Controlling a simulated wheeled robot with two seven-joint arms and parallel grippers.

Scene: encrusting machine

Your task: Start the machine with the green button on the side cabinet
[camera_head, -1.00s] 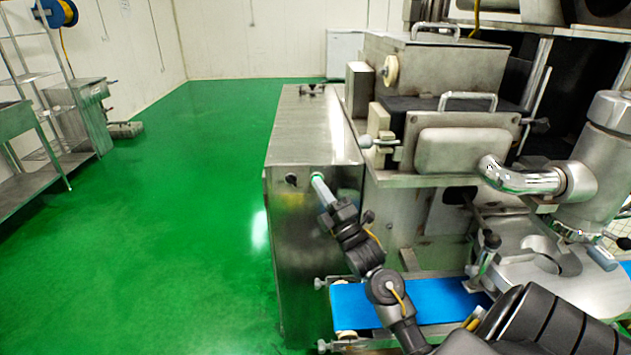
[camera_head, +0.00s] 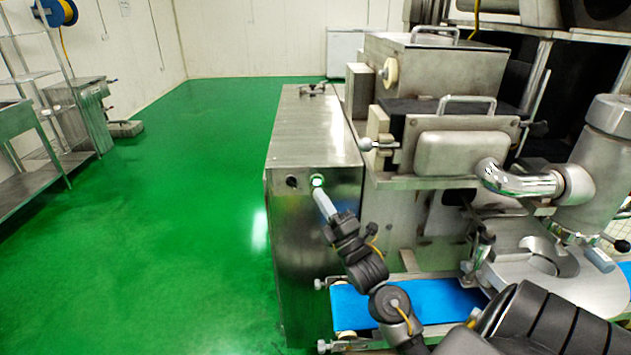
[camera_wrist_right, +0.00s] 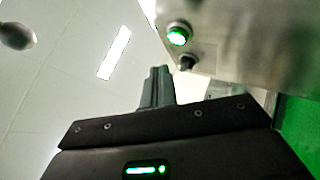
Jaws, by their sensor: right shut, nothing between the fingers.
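The green button (camera_head: 317,180) sits near the top right of the side cabinet's front face (camera_head: 305,255). It glows bright green with a pale centre, and it also shows lit in the right wrist view (camera_wrist_right: 178,37). My right gripper (camera_head: 319,193) is shut and empty, its pale fingers pointing up at the button from just below and in front. In the right wrist view the shut fingers (camera_wrist_right: 160,72) stand apart from the button in the picture. My left gripper is not in view.
A dark knob (camera_head: 291,181) sits left of the button on the same face. The machine with its steel housings (camera_head: 462,152) and a blue belt (camera_head: 440,303) lies to the right. The green floor (camera_head: 180,230) left of the cabinet is clear. Steel shelving (camera_head: 40,130) stands at far left.

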